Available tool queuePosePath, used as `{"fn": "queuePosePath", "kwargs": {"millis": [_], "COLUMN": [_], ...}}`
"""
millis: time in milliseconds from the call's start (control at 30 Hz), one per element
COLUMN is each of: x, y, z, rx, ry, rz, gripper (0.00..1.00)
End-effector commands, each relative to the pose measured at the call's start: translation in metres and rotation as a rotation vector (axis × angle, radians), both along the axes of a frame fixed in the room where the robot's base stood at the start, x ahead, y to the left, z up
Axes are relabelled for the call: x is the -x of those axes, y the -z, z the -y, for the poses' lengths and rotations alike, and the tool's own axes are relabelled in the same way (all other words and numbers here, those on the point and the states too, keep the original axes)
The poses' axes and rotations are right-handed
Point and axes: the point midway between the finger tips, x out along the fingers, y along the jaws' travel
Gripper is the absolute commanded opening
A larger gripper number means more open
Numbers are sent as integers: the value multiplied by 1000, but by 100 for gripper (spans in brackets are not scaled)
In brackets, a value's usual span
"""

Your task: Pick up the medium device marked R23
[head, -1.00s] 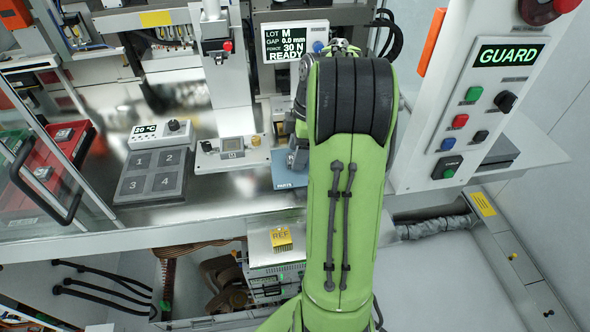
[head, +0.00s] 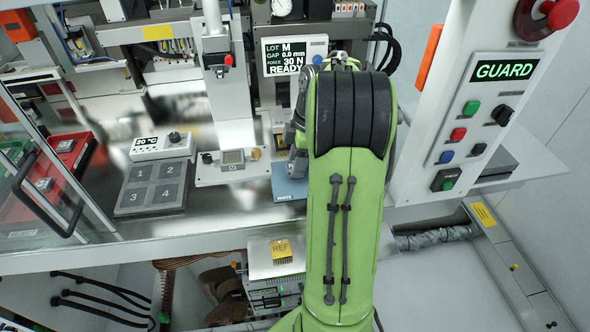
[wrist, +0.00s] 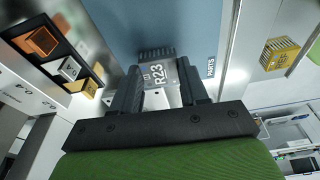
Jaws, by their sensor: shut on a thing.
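The device marked R23 (wrist: 159,76) is a small grey block with white lettering and ribs on its far side. In the wrist view it sits between the two dark fingers of my gripper (wrist: 158,90), which is shut on it. The blue mat labelled PARTS (wrist: 190,30) lies behind and below the device; I cannot tell whether the device still touches it. In the head view my green arm hides the device and most of the gripper, and part of the blue mat (head: 287,188) shows left of the arm.
A dark tray (wrist: 50,50) holds several small blocks, one orange. A yellow REF block (head: 281,250) sits on a lower ledge. A pad numbered 1 to 4 (head: 153,187) lies left on the bench. The GUARD panel (head: 485,115) stands right of my arm.

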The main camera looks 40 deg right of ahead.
Motion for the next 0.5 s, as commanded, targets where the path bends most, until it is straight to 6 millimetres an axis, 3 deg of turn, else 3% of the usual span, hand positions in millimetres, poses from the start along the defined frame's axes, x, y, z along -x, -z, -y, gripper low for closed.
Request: {"fn": "queuePosePath", "kwargs": {"millis": [500], "x": [0], "y": [-34], "z": [0], "rx": [1], "ry": [0], "rz": [1], "gripper": [17]}}
